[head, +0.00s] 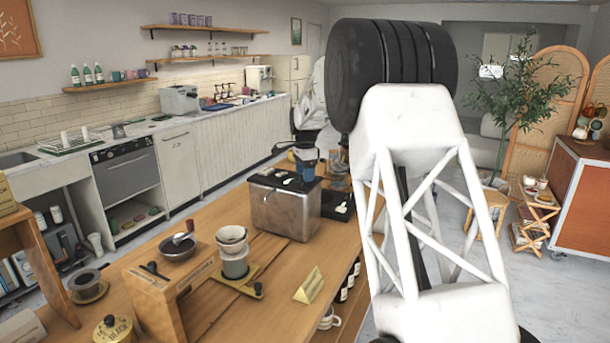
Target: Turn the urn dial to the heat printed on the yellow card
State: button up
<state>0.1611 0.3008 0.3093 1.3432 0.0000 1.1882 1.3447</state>
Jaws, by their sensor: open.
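The yellow card (309,286) stands folded like a tent on the wooden cart top, near its right edge. Its print is too small to read. A boxy steel container (286,212) with a black top stands behind the card; I cannot tell whether it is the urn. No dial can be made out. My arm hides part of the cart's right side.
The wooden cart top (215,312) holds a dark bowl (178,247), a white dripper (234,262) on a yellowish base, a wooden stand (160,297) and a brass canister (113,329). A small bare patch lies around the card. Bottles and cups sit below the right edge.

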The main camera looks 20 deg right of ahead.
jog(key=shift+r, duration=3.55)
jog(key=shift+s, duration=0.1)
jog(key=shift+s+a+r, duration=0.1)
jog(key=shift+s+r, duration=0.05)
jog(key=shift+s, duration=0.05)
jog(key=s+a+r+n, duration=0.2)
jog(key=s+a+n, duration=0.1)
jog(key=s, duration=0.7)
jog(key=s+a+r+n+t, duration=0.1)
jog(key=s+a+n, duration=0.2)
jog(key=s, duration=0.8)
jog(key=s+a+r+n, duration=0.2)
jog(key=s+a+n, duration=0.15)
jog(key=s, duration=0.65)
jog(key=s+a+f+n, duration=0.1)
jog(key=s+f, duration=0.3)
jog(key=s, duration=0.6)
jog(key=s+a+f+n+t, duration=0.1)
jog(key=s+a+f+n, duration=0.1)
jog(key=s, duration=0.8)
jog(key=s+a+f+n, duration=0.1)
jog(key=s+f+n, duration=0.3)
jog(key=s, duration=0.6)
jog(key=shift+s+a+f+t, duration=0.3)
jog(key=shift+s+a+f, duration=0.1)
jog(key=shift+f, duration=0.4)
